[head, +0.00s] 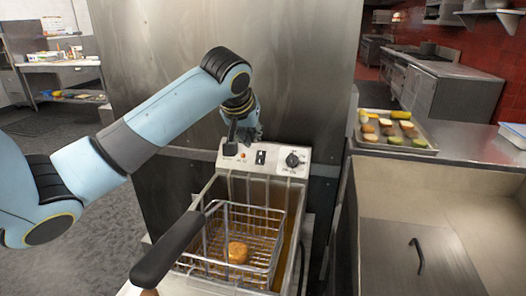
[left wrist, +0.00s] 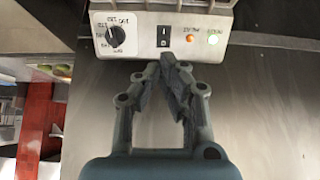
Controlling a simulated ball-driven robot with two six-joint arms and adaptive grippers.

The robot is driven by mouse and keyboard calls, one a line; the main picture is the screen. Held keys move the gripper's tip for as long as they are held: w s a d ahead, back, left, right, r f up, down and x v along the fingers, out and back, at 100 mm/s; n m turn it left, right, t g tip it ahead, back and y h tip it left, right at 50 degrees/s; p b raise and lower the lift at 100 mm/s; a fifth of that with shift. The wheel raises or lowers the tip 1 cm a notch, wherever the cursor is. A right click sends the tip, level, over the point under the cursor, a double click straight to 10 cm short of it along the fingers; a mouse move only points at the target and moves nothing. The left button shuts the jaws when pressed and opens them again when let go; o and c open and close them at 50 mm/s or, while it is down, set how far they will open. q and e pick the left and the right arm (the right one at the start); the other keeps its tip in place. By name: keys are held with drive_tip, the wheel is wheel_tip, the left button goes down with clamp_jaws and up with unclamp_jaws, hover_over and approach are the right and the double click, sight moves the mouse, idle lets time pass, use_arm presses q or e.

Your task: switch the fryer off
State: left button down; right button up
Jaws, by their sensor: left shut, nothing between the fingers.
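The fryer's control panel (head: 268,168) has a dark rocker switch (head: 261,157) beside a round dial (head: 293,160) and a small red light (head: 243,155). My left gripper (head: 232,145) is shut and empty at the panel's upper left. In the left wrist view its tips (left wrist: 173,64) are close to the panel edge near the switch; I cannot tell whether they touch. My right gripper is out of view.
A wire basket (head: 275,215) with a black handle (head: 168,246) sits in the fryer, holding a brown piece of food (head: 237,252). A steel wall (head: 310,80) stands behind. A food tray (head: 395,132) and a sink (head: 440,195) are at right.

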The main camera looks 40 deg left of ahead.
use_arm(q)
approach(262, 159)
drive_tip(key=x, duration=0.5)
drive_tip(key=shift+d+f+p, duration=0.1)
drive_tip(key=shift+f+p, duration=0.15)
drive_tip(key=shift+p, duration=0.15)
drive_tip(key=shift+w+a+f, duration=0.25)
drive_tip(key=shift+w+f, duration=0.15)
drive_tip(key=shift+f, duration=0.05)
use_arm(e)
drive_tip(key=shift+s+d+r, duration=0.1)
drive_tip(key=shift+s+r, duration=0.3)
